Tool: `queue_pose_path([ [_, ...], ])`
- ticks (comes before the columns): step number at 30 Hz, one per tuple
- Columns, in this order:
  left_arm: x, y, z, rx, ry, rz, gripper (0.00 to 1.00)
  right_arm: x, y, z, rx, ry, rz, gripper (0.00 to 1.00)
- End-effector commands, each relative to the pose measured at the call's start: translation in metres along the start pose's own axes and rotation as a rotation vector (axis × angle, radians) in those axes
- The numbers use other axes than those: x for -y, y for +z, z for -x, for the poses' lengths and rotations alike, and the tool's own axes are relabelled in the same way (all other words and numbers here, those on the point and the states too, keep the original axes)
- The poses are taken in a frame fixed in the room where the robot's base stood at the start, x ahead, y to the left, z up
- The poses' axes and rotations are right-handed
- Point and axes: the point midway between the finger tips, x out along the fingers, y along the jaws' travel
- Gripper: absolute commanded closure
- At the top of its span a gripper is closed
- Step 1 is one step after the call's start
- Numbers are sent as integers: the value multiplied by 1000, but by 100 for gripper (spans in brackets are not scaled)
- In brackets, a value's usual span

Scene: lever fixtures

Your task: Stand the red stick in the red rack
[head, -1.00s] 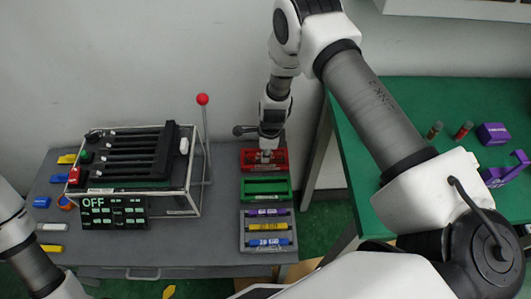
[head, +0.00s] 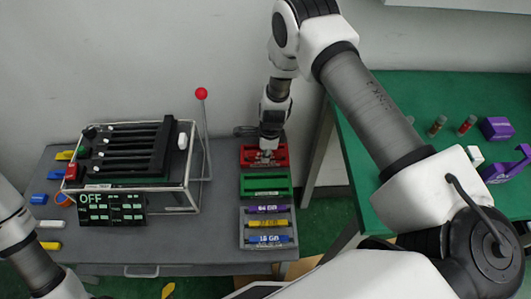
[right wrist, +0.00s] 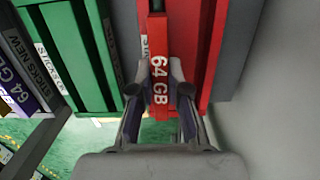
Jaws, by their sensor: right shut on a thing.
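The red rack (head: 282,151) stands at the back of a column of racks on the grey table. My right gripper (head: 266,153) points down over it. In the right wrist view, my right gripper (right wrist: 160,92) is shut on the red stick (right wrist: 158,60), marked "64 GB", with one finger on each side. The stick lines up lengthwise with the red rack (right wrist: 207,50) and overlaps it in that view. I cannot tell whether it is seated in the rack or just above it. In the head view the gripper hides the stick. My left gripper is out of view.
The green rack (head: 287,186) is just in front of the red one, and a rack with purple, yellow and blue sticks (head: 268,240) is nearer. A lever with a red knob (head: 201,93) rises left, beside a framed slider unit (head: 130,150). A green table (head: 440,95) is right.

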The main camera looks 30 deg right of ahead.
Motion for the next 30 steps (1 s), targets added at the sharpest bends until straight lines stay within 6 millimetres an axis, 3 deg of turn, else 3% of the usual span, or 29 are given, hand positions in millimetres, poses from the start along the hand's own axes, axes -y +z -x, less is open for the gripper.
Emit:
queue_pose_path([
  [1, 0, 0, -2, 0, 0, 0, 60, 0, 0, -2, 0, 0, 0, 100],
  [2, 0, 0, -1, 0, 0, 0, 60, 0, 0, -1, 0, 0, 0, 74],
  [3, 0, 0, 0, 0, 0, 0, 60, 0, 0, -1, 0, 0, 0, 60],
  [4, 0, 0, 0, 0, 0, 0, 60, 0, 0, -1, 0, 0, 0, 55],
  [12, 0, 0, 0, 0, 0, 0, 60, 0, 0, -1, 0, 0, 0, 55],
  [16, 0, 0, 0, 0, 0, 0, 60, 1, 0, 9, 1, -1, 2, 55],
  [27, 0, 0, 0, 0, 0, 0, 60, 1, 0, 95, 2, -1, 0, 55],
  [30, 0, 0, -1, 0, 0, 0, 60, 1, 0, 111, 1, -2, 1, 55],
])
